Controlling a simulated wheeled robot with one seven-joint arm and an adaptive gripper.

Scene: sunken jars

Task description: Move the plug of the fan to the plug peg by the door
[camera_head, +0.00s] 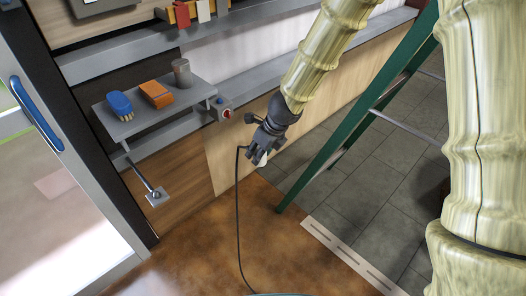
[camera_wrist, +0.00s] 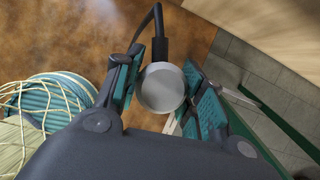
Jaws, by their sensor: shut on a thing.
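My gripper (camera_head: 266,140) is in front of the wood panel below the shelves, shut on the plug. In the wrist view my gripper (camera_wrist: 165,92) has its teal pads on either side of the plug (camera_wrist: 161,88), a pale round face with a black cord behind it. In the head view a pale bit of the plug (camera_head: 262,158) shows below the fingers, and the cord hangs to the floor. A metal rod on a square wall plate (camera_head: 157,196), likely the plug peg, is near the door, left of my gripper and apart from it. A teal, cream-wired round thing, likely the fan (camera_wrist: 60,105), is at left.
A small shelf (camera_head: 150,112) holds a blue brush (camera_head: 121,106), an orange block (camera_head: 156,94) and a grey cup (camera_head: 182,73). A red-buttoned box (camera_head: 224,110) is beside it. A green ladder (camera_head: 350,125) stands right of my gripper. The door (camera_head: 45,110) is at left. Brown floor is clear.

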